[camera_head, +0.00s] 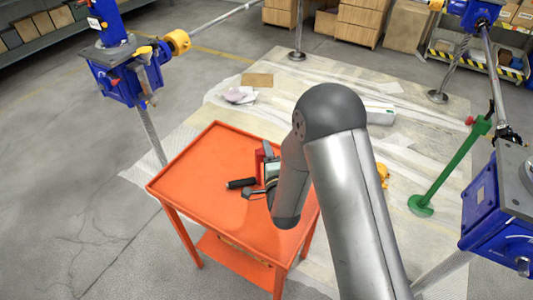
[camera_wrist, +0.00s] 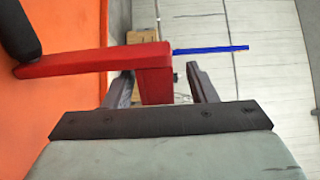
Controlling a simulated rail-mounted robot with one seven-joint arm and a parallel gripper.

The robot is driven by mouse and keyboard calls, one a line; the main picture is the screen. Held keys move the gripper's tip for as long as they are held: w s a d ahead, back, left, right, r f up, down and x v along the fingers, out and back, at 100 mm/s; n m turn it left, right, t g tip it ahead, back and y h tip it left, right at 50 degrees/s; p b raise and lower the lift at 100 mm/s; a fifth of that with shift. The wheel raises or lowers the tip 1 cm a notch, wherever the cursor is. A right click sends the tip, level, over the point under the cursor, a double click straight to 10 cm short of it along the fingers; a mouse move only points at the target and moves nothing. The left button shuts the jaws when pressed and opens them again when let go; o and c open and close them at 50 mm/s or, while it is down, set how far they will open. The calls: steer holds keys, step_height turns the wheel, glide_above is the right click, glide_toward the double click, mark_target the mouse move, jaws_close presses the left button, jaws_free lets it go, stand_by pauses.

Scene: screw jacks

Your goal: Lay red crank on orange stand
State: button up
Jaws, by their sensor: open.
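The orange stand (camera_head: 185,178) is a table with a raised rim and a lower shelf. The red crank (camera_head: 261,158) is at its right part, with its black handle (camera_head: 240,183) over the orange top. In the wrist view the crank (camera_wrist: 100,59) has its black handle at the upper left and its red end block between the fingers. My gripper (camera_wrist: 162,84) is open, with gaps seen on both sides of the block. In the head view my arm hides most of the gripper. I cannot tell for certain whether the crank touches the top.
Blue screw jacks (camera_head: 122,75) stand at the left and right (camera_head: 497,210). A green post (camera_head: 452,165) stands at the right. Cardboard boxes (camera_head: 360,20) are at the back. The left part of the orange top is clear.

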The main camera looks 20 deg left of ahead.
steer(key=v, duration=1)
steer(key=w+d+r+n+g+h, duration=0.1)
steer(key=d+n+g+h, duration=0.2)
steer(key=d, duration=0.3)
steer(key=d+r+n+g+h, duration=0.2)
steer(key=d+n+g, duration=0.2)
steer(key=d, duration=0.3)
steer(key=s+d+r+n+g+h, duration=0.1)
steer(key=s+d+r+n+g, duration=0.1)
steer(key=s+d, duration=0.4)
steer(key=s+d+r+n+g+h, duration=0.2)
steer(key=s+d+r+g, duration=0.3)
steer(key=s, duration=0.8)
steer(key=shift+d+r+n+g, duration=0.25)
steer(key=shift+d+n+g, duration=0.45)
steer(key=shift+d+n, duration=0.1)
